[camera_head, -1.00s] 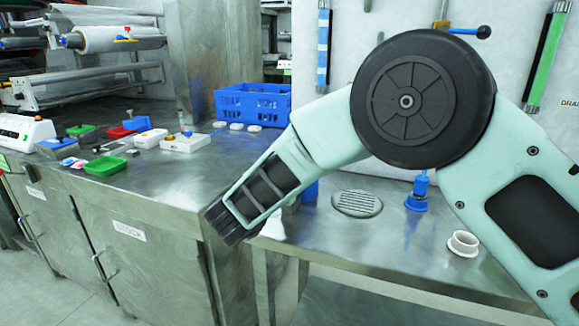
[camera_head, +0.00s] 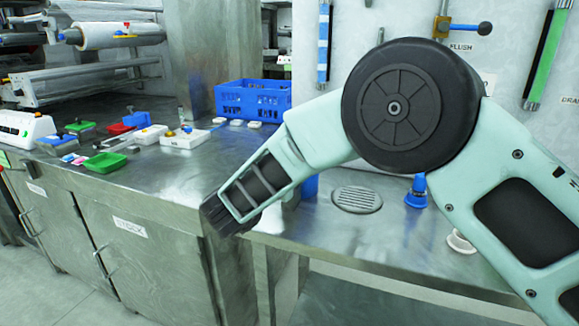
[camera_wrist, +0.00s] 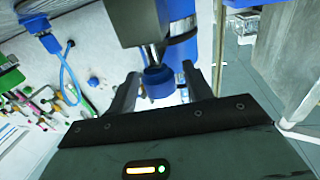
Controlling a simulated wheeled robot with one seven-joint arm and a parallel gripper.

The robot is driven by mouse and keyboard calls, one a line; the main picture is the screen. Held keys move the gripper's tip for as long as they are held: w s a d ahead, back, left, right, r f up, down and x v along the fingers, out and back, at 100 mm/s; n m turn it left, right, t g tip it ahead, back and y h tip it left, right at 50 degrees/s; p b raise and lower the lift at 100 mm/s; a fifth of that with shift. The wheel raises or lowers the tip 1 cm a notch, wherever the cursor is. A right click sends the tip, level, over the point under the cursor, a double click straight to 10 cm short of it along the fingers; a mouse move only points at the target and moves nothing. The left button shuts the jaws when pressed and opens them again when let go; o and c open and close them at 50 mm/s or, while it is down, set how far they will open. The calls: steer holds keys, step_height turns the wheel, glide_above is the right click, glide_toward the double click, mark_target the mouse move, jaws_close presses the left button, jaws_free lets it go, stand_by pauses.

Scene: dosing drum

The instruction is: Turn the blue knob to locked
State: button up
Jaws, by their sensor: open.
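In the wrist view a round blue knob (camera_wrist: 160,82) sits on a short metal stem below a dark grey block (camera_wrist: 142,18). My gripper (camera_wrist: 161,84) is open, with one finger on each side of the knob. I cannot tell whether either finger touches it. A blue and grey cylinder (camera_wrist: 181,45) stands right behind the block. In the head view my arm covers this spot and my gripper is hidden. No locked mark is readable.
In the head view a blue crate (camera_head: 253,100) and small trays stand on the steel counter. A round drain grate (camera_head: 357,200) and a blue fitting (camera_head: 416,192) are on the lower bench. The wrist view shows a blue hose (camera_wrist: 65,68).

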steer(key=b+v, duration=0.1)
steer(key=v, duration=1.6)
steer(key=shift+s, duration=0.2)
steer(key=w+a+r+n+y+p, duration=0.3)
steer(key=w+r+n+y, duration=0.15)
steer(key=r+y, duration=0.4)
steer(key=s+r+n+g+y+p, duration=0.1)
steer(key=s+n+g+y+p, duration=0.1)
steer(key=s+n+g+y, duration=0.45)
steer(key=s+d+f+n+g+h+p, duration=0.1)
steer(key=s+d+g, duration=0.3)
steer(key=s+d, duration=0.7)
steer(key=s+d+f+n+g+h+p, duration=0.1)
steer(key=s+d+f+g+h+p, duration=0.2)
steer(key=s+d, duration=0.8)
steer(key=d+f+g+h, duration=0.1)
steer(key=d+g, duration=0.1)
steer(key=d, duration=0.3)
steer(key=shift+d+n+p, duration=0.25)
steer(key=shift+n+p, duration=0.05)
steer(key=shift+p, duration=0.1)
